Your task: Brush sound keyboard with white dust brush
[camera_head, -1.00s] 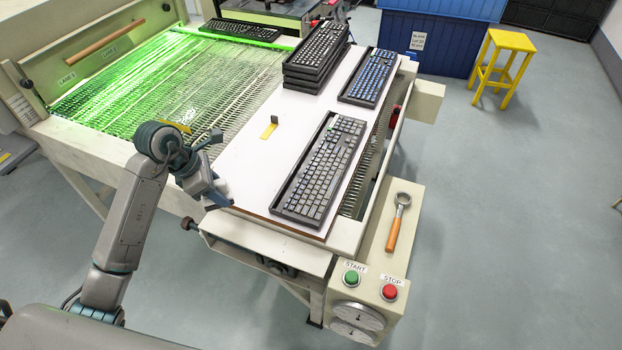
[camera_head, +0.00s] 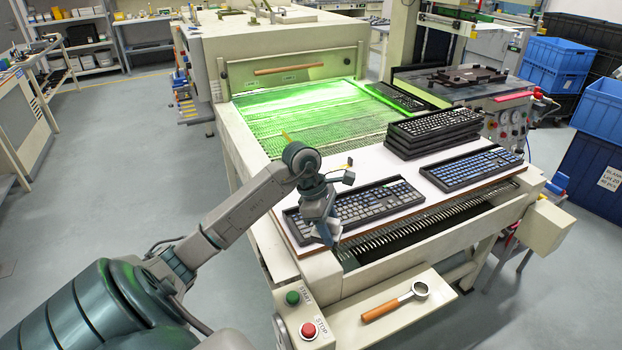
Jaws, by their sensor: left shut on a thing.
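My left gripper (camera_head: 326,234) points down over the near left edge of the white-topped board, in front of the left end of the nearest keyboard. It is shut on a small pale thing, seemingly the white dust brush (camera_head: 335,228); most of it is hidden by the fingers. The nearest keyboard (camera_head: 380,203) has grey keys in a black case and lies flat, its left part hidden by my gripper. A blue-keyed keyboard (camera_head: 470,168) lies to its right. My right gripper is not in view.
A stack of black keyboards (camera_head: 433,130) stands behind on the board. The green-lit conveyor (camera_head: 300,110) runs behind, with another keyboard (camera_head: 397,96) at its side. An orange-handled tool (camera_head: 395,302) lies on the front ledge beside the START button (camera_head: 293,298) and STOP button (camera_head: 308,330).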

